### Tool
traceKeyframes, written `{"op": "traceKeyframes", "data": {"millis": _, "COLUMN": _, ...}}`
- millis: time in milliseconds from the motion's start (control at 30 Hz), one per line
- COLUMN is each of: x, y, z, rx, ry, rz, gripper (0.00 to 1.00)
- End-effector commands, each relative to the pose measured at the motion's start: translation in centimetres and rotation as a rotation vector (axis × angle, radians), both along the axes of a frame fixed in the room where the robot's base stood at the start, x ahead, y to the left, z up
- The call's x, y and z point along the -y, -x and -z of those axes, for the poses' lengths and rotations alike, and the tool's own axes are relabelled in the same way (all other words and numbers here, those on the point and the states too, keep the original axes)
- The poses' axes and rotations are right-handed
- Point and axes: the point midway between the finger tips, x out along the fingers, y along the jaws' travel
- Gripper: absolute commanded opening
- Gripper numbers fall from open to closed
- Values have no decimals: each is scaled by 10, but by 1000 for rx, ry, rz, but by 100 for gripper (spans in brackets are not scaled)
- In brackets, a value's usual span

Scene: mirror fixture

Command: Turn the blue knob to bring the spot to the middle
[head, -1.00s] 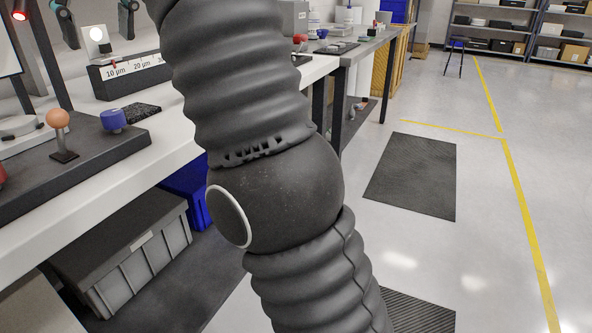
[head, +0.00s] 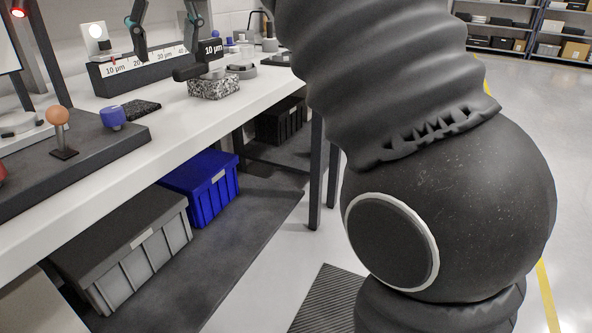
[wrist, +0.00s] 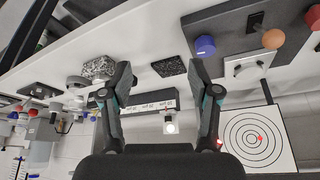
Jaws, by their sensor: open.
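The blue knob (head: 112,118) stands on the dark base plate (head: 100,148) at the left of the bench; it also shows near the top of the wrist view (wrist: 205,46). My gripper (wrist: 160,75) is open and empty, its fingers apart above the bench; the knob is beyond the right finger in that view, not between the fingers. The fingers show at the top of the head view, up and right of the knob. The white target card (wrist: 286,160) with rings shows in the wrist view, with a red spot (wrist: 260,138) slightly right of the ring centre.
An orange ball knob (head: 57,116) stands left of the blue knob, and a red knob (wrist: 314,16) beyond it. A dark textured pad (head: 140,109), a scale block (head: 110,80) and a speckled block (head: 213,86) lie to the right. Bins stand under the bench.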

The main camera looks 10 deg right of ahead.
Motion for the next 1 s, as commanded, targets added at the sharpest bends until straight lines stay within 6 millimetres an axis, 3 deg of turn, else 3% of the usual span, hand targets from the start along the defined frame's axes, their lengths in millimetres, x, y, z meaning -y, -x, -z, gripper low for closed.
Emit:
{"op": "traceKeyframes", "data": {"millis": 467, "x": 52, "y": 15, "z": 42, "rx": 14, "ry": -6, "rz": 100, "gripper": 61}}
{"op": "traceKeyframes", "data": {"millis": 1000, "x": 104, "y": 46, "z": 107, "rx": 29, "ry": -11, "rz": 208, "gripper": 61}}
